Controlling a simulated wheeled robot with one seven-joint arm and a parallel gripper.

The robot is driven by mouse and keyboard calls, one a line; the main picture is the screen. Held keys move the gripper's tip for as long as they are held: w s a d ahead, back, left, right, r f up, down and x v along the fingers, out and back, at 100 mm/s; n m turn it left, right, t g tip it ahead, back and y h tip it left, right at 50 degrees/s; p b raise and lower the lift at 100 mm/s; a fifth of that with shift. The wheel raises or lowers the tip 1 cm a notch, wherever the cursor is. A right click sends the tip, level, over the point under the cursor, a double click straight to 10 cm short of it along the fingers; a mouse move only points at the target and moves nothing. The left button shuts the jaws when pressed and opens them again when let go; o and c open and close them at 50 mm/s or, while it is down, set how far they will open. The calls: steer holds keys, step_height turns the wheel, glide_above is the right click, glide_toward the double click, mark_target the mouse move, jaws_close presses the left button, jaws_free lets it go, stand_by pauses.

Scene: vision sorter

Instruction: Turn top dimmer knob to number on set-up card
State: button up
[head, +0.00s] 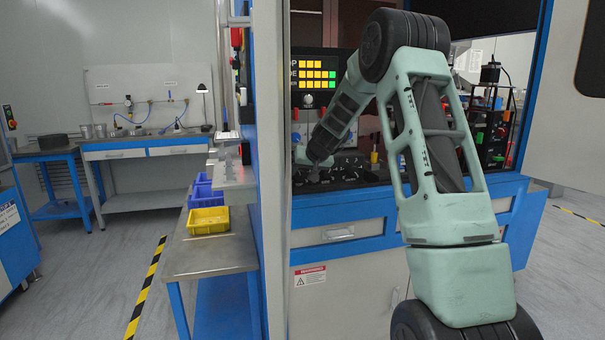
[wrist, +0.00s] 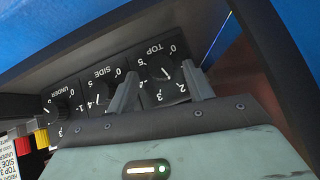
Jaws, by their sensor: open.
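The top dimmer knob (wrist: 160,79) is a dark knob under the upside-down label TOP in the wrist view, with numbers around it. My gripper (wrist: 162,68) is open, with one finger on each side of this knob; whether they touch it I cannot tell. The knob's pointer setting is too small to read surely. A white set-up card (wrist: 20,158) is at the lower left, upside down and cut off; one line seems to read TOP 3. In the head view my gripper (head: 312,165) is low inside the cabinet and the knobs are not clear.
The SIDE knob (wrist: 106,88) is next to the left finger, partly hidden, and the UNDER knob (wrist: 58,112) is further left. Red and yellow parts (wrist: 28,142) are near the card. A blue wall is close beyond the panel. A lit yellow-green display (head: 314,75) is above my gripper.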

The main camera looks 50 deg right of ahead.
mark_target(300, 175)
steer(key=shift+x, duration=1)
steer(key=c, duration=1)
steer(key=shift+f+b, duration=0.15)
steer(key=shift+b, duration=0.25)
